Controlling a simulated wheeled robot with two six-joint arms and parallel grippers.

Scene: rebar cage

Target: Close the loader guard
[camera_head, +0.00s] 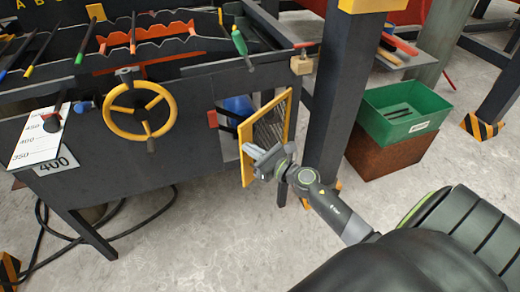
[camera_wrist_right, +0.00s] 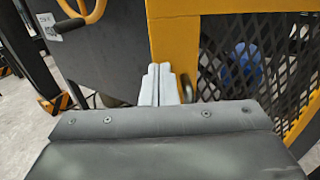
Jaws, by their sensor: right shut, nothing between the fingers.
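The loader guard (camera_head: 269,127) is a yellow-framed panel with dark mesh. It stands out at an angle from the front of the dark machine, beside an opening in the machine's right part. In the right wrist view, its yellow frame (camera_wrist_right: 176,42) and mesh fill the upper right. My right gripper (camera_head: 250,150) is at the guard's near left frame bar. In the wrist view, its pale fingers (camera_wrist_right: 160,84) are together and empty, in front of the frame's lower left part. I cannot tell whether they touch it. My left gripper is not in view.
A blue object (camera_head: 238,106) shows inside the opening. A yellow handwheel (camera_head: 140,108) is on the machine front. A dark post (camera_head: 341,90) stands right of the guard, with a padlock-like block (camera_head: 301,65) near it. A green bin (camera_head: 404,112) sits on a rusty box further right.

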